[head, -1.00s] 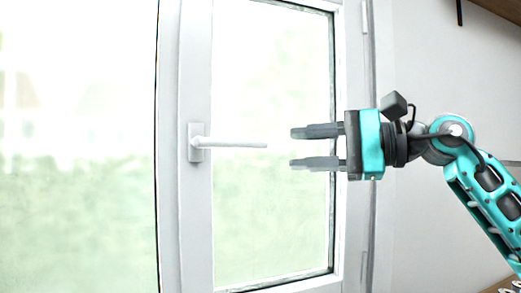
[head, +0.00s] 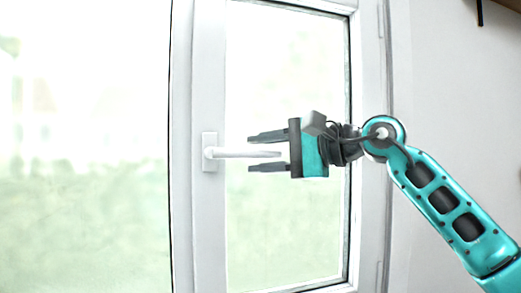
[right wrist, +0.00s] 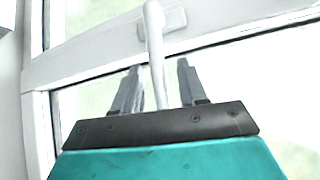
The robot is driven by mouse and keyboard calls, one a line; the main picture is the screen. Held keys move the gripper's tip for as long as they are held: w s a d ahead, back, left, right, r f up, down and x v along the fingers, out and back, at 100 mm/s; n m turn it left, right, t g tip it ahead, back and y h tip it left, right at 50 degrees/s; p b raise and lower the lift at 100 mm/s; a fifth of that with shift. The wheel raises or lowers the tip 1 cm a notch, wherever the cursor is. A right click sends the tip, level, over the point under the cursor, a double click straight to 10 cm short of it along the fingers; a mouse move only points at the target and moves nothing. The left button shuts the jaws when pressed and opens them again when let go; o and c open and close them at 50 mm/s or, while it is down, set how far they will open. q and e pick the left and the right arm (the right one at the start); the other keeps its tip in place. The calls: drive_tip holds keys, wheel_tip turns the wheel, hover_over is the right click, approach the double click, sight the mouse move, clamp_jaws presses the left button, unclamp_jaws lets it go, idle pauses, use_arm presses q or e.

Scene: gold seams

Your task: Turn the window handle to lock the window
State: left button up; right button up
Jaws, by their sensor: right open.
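The white window handle (head: 235,153) lies level, pointing right from its plate on the window frame in the head view. My right gripper (head: 250,153) is open, with one finger above and one below the handle's free end. In the right wrist view the handle (right wrist: 156,50) runs between the two fingers of the right gripper (right wrist: 158,75), with gaps visible on both sides. Whether either finger touches it cannot be told. My left gripper is not in view.
The white window frame (head: 208,230) stands upright around the glass pane (head: 290,235). A larger pane (head: 85,180) is at the left. A plain wall (head: 440,90) is at the right, with a dark shelf edge at the top right corner.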

drive_tip(key=shift+w+a, duration=0.2)
drive_tip(key=shift+a, duration=0.1)
drive_tip(key=shift+c, duration=0.3)
clamp_jaws()
